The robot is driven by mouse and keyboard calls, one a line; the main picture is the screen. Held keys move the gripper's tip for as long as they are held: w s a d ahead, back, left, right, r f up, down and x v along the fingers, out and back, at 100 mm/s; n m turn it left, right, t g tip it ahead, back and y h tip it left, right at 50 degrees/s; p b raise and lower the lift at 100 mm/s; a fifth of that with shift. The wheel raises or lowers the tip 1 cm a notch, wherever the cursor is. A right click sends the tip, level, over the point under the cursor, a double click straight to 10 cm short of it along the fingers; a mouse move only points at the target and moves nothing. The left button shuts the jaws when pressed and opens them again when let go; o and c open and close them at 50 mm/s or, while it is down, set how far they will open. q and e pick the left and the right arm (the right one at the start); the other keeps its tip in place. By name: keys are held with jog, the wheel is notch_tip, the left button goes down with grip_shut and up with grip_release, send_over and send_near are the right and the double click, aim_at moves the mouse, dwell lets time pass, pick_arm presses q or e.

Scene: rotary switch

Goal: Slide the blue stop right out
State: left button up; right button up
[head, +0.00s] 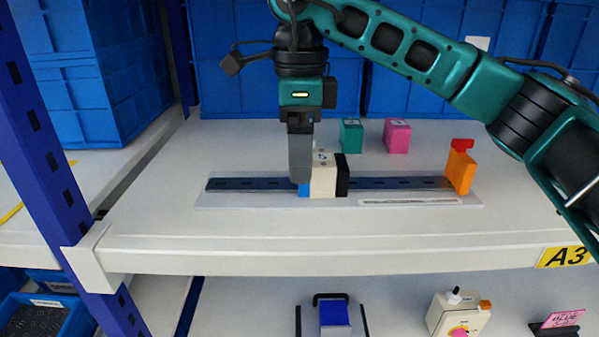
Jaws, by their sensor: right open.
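A small blue piece (304,190), which looks like the blue stop, shows low on the dark rail (240,184) at the left foot of a white block. Most of it is hidden behind my right gripper (301,178). The white block (324,181) with a black right face sits on the rail. My right gripper points straight down at the block's left side, its fingers open; from this view I cannot tell whether they touch the blue piece or the block. My left gripper is not in view.
An orange stop (460,171) with a red top stands at the rail's right end. A green cube (351,136) and a pink cube (397,136) stand behind the rail. The rail right of the block is clear. A blue upright (45,130) stands at left.

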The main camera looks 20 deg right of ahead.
aim_at(211, 183)
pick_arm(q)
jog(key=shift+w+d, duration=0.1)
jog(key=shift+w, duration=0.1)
pick_arm(e)
jog(key=shift+f, duration=1.75)
jog(key=c, duration=1.4)
jog(key=w+a+p, duration=0.1)
jog(key=a, duration=0.3)
jog(key=w+a+p, duration=0.1)
jog(key=a+p, duration=0.1)
jog(key=a, duration=0.2)
jog(key=w+a+p, duration=0.1)
jog(key=a, duration=0.3)
jog(key=shift+w+a+r, duration=0.2)
jog(key=shift+w+a, duration=0.05)
jog(key=shift+w, duration=0.1)
jog(key=shift+c, duration=0.2)
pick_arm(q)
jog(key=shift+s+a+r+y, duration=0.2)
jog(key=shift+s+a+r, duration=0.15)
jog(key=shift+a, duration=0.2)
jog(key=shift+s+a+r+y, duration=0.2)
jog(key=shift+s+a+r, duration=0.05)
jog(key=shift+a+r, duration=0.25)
pick_arm(e)
jog(key=shift+a, duration=0.2)
